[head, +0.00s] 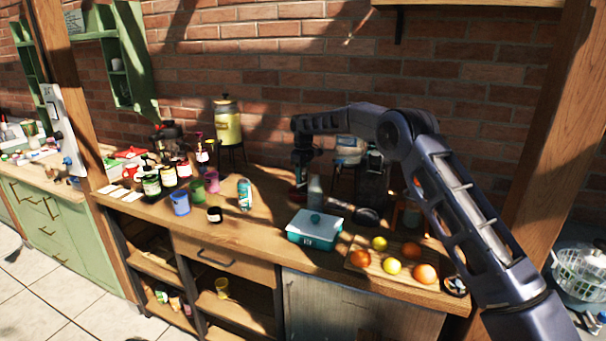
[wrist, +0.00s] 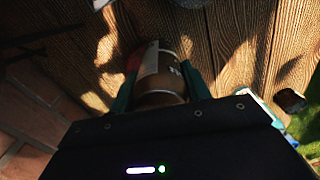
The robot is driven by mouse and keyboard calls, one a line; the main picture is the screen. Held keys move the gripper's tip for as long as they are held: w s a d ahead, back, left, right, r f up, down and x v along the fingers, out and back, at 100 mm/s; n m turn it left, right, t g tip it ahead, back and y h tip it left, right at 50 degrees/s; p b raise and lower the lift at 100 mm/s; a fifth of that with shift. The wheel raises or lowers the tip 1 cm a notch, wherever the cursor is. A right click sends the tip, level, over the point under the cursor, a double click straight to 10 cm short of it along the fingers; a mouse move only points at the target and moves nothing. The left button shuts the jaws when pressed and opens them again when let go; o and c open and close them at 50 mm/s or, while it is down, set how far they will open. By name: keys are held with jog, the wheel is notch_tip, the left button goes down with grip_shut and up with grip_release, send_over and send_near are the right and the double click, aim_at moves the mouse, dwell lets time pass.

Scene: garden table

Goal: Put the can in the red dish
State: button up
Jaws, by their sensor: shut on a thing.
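My gripper (wrist: 165,85) is shut on a can (wrist: 163,78) with a brown end and a pale label with dark print. Its teal fingers press on both sides of the can. A red rounded edge (wrist: 133,60), which looks like the red dish, shows just left of the can, mostly hidden behind it. In the head view my gripper (head: 300,176) points down over the back of the counter, with a small patch of red beneath it. I cannot tell whether the can touches the dish.
A teal lidded pot (head: 314,229) and a board (head: 377,268) with oranges and lemons stand in front and to the right. A grey bottle (head: 314,190) is close by my gripper. A teal-and-white can (head: 245,194), cups and several jars are to the left. The brick wall is close behind.

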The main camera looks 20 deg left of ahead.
jog(key=shift+f, duration=0.2)
jog(key=o, duration=1.1)
jog(key=shift+o, duration=0.2)
notch_tip(320, 180, up, 13)
jog(key=shift+r, duration=0.1)
